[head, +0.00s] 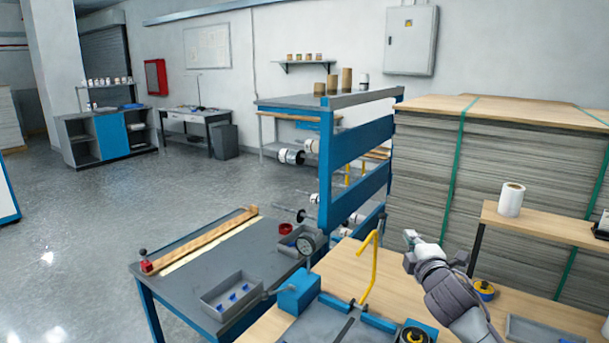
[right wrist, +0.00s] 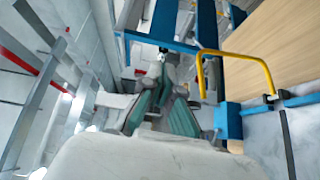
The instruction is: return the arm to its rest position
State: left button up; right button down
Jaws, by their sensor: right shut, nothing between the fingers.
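My right gripper (head: 411,237) is in the head view, above the wooden bench top at the lower right, with my right arm coming in from the bottom right. It is shut and empty. In the right wrist view its fingers (right wrist: 163,80) are close together with nothing between them. A yellow bent handle (head: 369,268) stands just left of the gripper in the head view, apart from it. The handle also shows in the right wrist view (right wrist: 236,52). My left gripper is not in view.
A blue-framed rack (head: 360,150) with rolls stands behind the bench. A grey table (head: 200,265) holding a parts tray (head: 232,293) is to the left. A tall board stack (head: 420,170) and a shelf with a white roll (head: 511,200) are at right. Open floor lies far left.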

jog(key=s+a+f+m+g, duration=0.3)
jog(key=s+f+m, duration=0.1)
jog(key=s+f, duration=0.55)
jog(key=s+a+f+m+g, duration=0.2)
jog(key=s+f+m+g, duration=0.2)
jog(key=s+f, duration=0.6)
jog(key=s+f+m+g, duration=0.4)
jog(key=s, duration=0.9)
jog(key=s+f+m+g, duration=0.3)
jog(key=s+f+m, duration=0.1)
jog(key=s, duration=1)
notch_tip(320, 180, down, 31)
jog(key=s+g+b, duration=0.2)
jog(key=s, duration=0.1)
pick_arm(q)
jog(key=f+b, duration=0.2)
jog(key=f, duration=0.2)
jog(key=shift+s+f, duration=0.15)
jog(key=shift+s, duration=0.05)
pick_arm(e)
jog(key=s+d+f, duration=0.3)
jog(key=s+f, duration=1.2)
jog(key=shift+d+f+n+g, duration=0.15)
jog(key=shift+f+n+g, duration=0.1)
jog(key=shift+n+g, duration=0.15)
